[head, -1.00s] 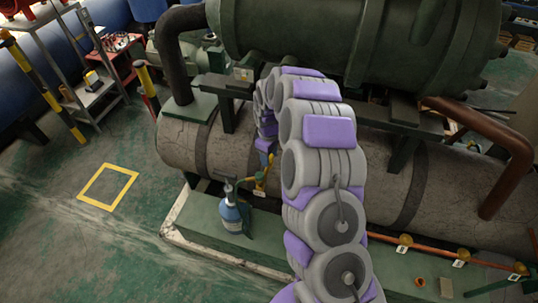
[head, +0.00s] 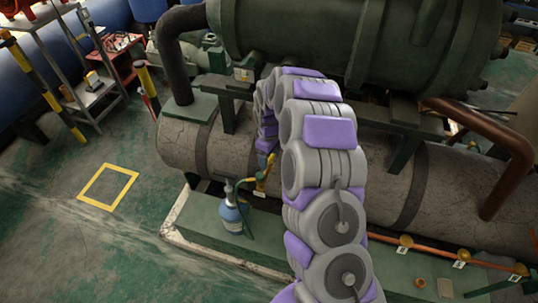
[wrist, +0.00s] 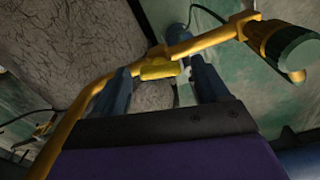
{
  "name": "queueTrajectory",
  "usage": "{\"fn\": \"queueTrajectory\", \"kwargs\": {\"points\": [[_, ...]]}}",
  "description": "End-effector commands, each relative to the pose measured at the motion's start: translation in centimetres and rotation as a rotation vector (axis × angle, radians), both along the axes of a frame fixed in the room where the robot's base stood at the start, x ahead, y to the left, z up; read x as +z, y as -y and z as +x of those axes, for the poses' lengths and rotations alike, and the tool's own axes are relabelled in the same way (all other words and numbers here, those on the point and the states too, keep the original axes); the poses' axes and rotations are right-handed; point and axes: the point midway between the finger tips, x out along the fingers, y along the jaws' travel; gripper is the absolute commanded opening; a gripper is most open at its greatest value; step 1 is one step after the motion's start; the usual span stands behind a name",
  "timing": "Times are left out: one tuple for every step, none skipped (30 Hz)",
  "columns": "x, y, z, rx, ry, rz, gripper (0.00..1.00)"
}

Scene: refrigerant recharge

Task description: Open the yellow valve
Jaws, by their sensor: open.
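The yellow valve (wrist: 160,70) sits on a yellow pipe in the wrist view, with its short yellow handle between my fingers. My gripper (wrist: 161,78) is open, one blue-grey finger on each side of the handle. I cannot tell whether either finger touches it. In the head view the yellow valve piping (head: 262,175) shows small beside the large tank, just below the end of my arm. My gripper (head: 266,150) is partly hidden there by my arm. A dark green-capped fitting (wrist: 285,50) ends the yellow pipe at the upper right of the wrist view.
A blue gas cylinder (head: 232,215) stands on the green plinth (head: 205,222), with a hose running up to the yellow piping. The large grey tank (head: 190,145) lies behind. A copper pipe (head: 440,252) with yellow valves runs along the right.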

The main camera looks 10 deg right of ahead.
Motion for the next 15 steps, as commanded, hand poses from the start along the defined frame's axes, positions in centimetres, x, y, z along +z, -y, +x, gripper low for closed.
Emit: {"fn": "queueTrajectory", "kwargs": {"points": [[0.1,0.0,0.0,0.0,0.0,0.0,0.74],[0.2,0.0,0.0,0.0,0.0,0.0,0.74],[0.4,0.0,0.0,0.0,0.0,0.0,0.74],[0.6,0.0,0.0,0.0,0.001,0.0,0.74],[1.0,0.0,0.0,0.0,0.001,0.0,0.74],[1.5,0.0,0.1,0.0,0.003,0.0,0.74],[1.9,0.0,0.1,0.0,0.003,0.001,0.74],[2.5,0.0,0.1,0.0,0.004,0.0,0.74],[3.3,0.0,0.1,0.0,0.005,0.001,0.74],[4.0,0.0,0.1,0.0,0.004,0.0,0.74],[4.7,0.0,0.1,-0.001,0.003,0.001,0.74],[5.6,0.0,0.1,0.0,0.005,0.001,0.74],[6.3,0.0,0.1,0.0,0.006,0.001,0.74],[7.0,0.0,0.2,0.0,0.007,0.001,0.74],[7.9,0.0,0.2,0.0,0.006,0.0,0.74]]}}
